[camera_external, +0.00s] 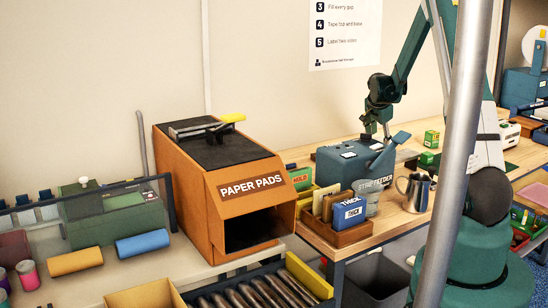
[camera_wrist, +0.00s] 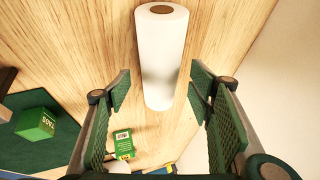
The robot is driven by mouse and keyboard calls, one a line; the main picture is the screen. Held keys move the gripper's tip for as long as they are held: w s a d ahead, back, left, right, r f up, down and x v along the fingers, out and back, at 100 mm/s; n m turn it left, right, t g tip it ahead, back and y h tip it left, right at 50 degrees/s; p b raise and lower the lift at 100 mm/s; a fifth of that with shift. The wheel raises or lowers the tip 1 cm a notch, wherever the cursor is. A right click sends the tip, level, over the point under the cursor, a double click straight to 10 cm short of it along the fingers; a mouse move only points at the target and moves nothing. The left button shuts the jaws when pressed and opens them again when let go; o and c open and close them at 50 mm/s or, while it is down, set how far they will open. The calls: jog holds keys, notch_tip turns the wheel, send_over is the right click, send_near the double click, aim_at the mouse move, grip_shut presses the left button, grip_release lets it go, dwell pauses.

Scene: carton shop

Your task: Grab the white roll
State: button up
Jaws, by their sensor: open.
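The white roll (camera_wrist: 162,60) lies on the wooden bench top in the wrist view, long and smooth with a brown core at its far end. My gripper (camera_wrist: 160,90) is open and empty. Its green-padded fingers stand to the left and right of the roll's near end, with clear gaps on both sides. In the external view my gripper (camera_external: 376,127) points down over the bench, behind the teal strap feeder (camera_external: 345,166). I cannot make out the roll there; the feeder may hide it.
A green box (camera_wrist: 36,124) sits on a dark green mat at left, and another green-and-white box (camera_wrist: 123,143) lies nearer. The pale wall (camera_wrist: 285,80) borders the bench at right. An orange paper pads box (camera_external: 215,190) and a metal jug (camera_external: 415,190) also stand around.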

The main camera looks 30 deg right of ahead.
jog(key=shift+x, duration=0.8)
jog(key=c, duration=1)
